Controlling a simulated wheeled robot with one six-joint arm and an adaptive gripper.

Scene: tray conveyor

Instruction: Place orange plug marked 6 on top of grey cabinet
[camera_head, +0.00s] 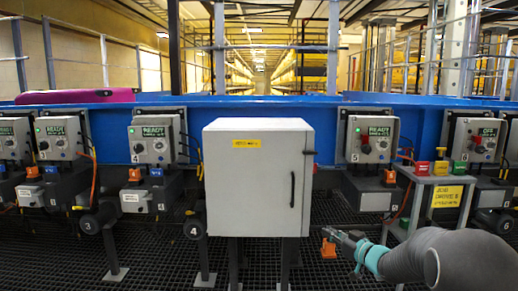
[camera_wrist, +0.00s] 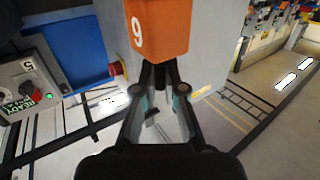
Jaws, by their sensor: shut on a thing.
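The grey cabinet (camera_head: 258,185) stands in the middle of the head view, with a yellow label and a dark handle on its front. Its flat top edge looks bare. My gripper (camera_head: 338,237) is low and to the right of the cabinet, below its top. It is shut on an orange plug (camera_head: 328,251). In the wrist view the plug (camera_wrist: 160,28) sits between the fingertips (camera_wrist: 160,80), its white digit reading like a 9; that view looks upside down, which fits a 6. A grey body, probably the cabinet (camera_wrist: 222,40), shows behind it.
A grey stand (camera_head: 432,180) at right holds a red plug (camera_head: 422,168) and a yellow plug (camera_head: 441,168), with a yellow sign on its front. Control boxes, including number 5 (camera_head: 372,140), line the blue conveyor (camera_head: 240,103). Grating floor in front of the cabinet looks clear.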

